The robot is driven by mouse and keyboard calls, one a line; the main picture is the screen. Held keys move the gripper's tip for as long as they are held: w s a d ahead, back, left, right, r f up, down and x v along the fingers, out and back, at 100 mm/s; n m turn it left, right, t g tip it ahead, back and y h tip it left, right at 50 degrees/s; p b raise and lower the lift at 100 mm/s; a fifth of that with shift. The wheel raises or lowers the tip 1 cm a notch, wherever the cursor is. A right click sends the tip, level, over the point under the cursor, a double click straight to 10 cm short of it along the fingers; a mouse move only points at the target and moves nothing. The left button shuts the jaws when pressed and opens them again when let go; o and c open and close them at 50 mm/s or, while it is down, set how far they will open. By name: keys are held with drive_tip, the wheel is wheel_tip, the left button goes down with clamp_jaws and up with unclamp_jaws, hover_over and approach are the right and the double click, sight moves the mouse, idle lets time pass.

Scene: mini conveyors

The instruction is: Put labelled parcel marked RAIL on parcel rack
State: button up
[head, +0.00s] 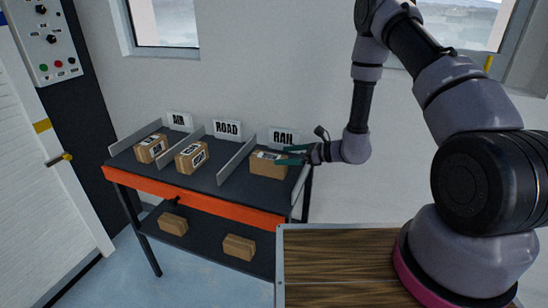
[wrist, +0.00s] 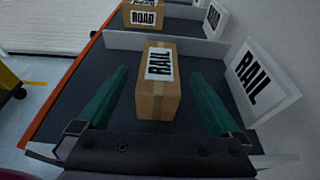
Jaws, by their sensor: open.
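The parcel marked RAIL (head: 267,169) is a brown taped box with a white label. It rests in the rack's right-hand lane, in front of the RAIL sign (head: 284,138). In the wrist view the RAIL parcel (wrist: 158,85) stands between my two green fingers, with gaps on both sides. My gripper (wrist: 160,95) is open around it and holds nothing; in the head view my gripper (head: 289,156) comes in from the right, its fingers at the parcel's top right. The parcel rack (head: 195,193) has a dark top, an orange front edge and divided lanes.
Parcels sit in the AIR lane (head: 151,148) and ROAD lane (head: 192,157). Metal dividers (head: 238,158) part the lanes. Two plain boxes lie on the lower shelf (head: 203,238). A wooden-topped surface (head: 335,262) stands in front, at the right. A door is at the left.

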drive_tip(key=v, duration=0.5)
drive_tip(key=s+d+r+n+g+h, duration=0.1)
drive_tip(key=s+r+n+g, duration=0.3)
drive_tip(key=r, duration=0.8)
drive_tip(key=s+r+n+g+h, duration=0.1)
drive_tip(key=s+r+n, duration=0.45)
drive_tip(key=r, duration=0.65)
drive_tip(key=s+d+r+n+t+h, duration=0.7)
drive_tip(key=s+d+r+n+h, duration=0.1)
drive_tip(key=s+d+r, duration=0.6)
wheel_tip(320, 180, up, 2)
drive_tip(key=shift+d+r+h, duration=0.2)
drive_tip(key=shift+d+h, duration=0.6)
drive_tip(key=shift+h, duration=0.1)
